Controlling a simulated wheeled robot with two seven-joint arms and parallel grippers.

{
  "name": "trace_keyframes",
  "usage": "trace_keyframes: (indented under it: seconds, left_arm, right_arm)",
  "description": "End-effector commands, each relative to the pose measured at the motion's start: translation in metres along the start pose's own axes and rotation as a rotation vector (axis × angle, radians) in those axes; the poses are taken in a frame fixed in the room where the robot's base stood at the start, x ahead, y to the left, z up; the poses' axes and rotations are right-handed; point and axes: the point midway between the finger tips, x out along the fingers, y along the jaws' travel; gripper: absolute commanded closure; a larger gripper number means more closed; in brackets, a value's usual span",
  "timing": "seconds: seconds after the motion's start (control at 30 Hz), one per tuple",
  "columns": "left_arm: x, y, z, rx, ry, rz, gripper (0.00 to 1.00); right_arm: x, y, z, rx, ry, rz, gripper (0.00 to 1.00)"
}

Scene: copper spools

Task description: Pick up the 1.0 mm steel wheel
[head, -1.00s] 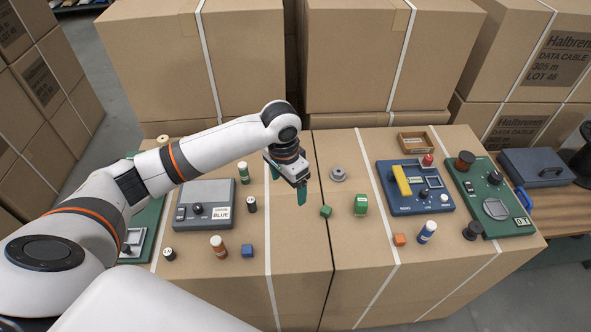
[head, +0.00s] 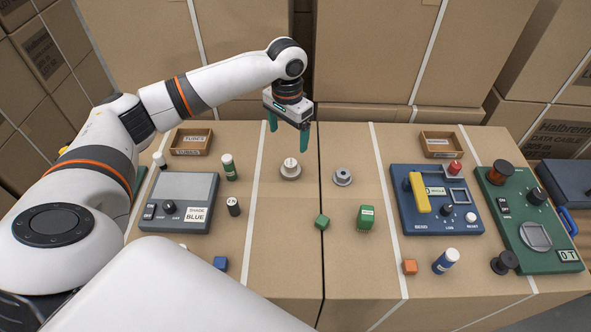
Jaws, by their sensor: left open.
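Two small flanged wheels stand near the middle of the cardboard-box top (head: 285,215). One is grey and metallic (head: 342,177), right of the seam between the boxes. The other is pale cream (head: 290,168), left of the seam. No size marking is readable on either. My left gripper (head: 287,139) points down with its two green fingers spread and nothing between them. In the picture it is just above and behind the cream wheel, and to the left of the grey wheel. My right gripper is out of view.
A grey device (head: 183,199) and a small wooden tray (head: 191,142) lie to the left. Blue (head: 434,202) and green (head: 533,220) devices are to the right. Tall cartons (head: 375,50) stand behind.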

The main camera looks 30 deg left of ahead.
Motion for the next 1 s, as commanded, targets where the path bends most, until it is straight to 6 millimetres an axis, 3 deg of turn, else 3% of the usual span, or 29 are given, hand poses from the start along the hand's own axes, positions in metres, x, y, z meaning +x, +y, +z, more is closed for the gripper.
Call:
trace_keyframes:
  seconds: [0.33,0.57,0.83,1.0]
  left_arm:
    - [0.056,-0.001,0.0,0.0,0.004,-0.001,0.16]
    - [0.073,-0.001,0.001,0.0,0.002,0.0,0.16]
    - [0.112,-0.002,0.003,0.001,0.003,0.0,0.16]
    - [0.12,-0.002,0.003,0.001,0.001,0.0,0.16]
  right_arm:
    - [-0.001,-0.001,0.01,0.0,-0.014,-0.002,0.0]
    - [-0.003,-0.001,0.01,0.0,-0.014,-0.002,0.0]
    - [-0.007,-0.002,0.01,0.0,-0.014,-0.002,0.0]
    - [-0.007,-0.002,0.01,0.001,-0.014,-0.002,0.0]
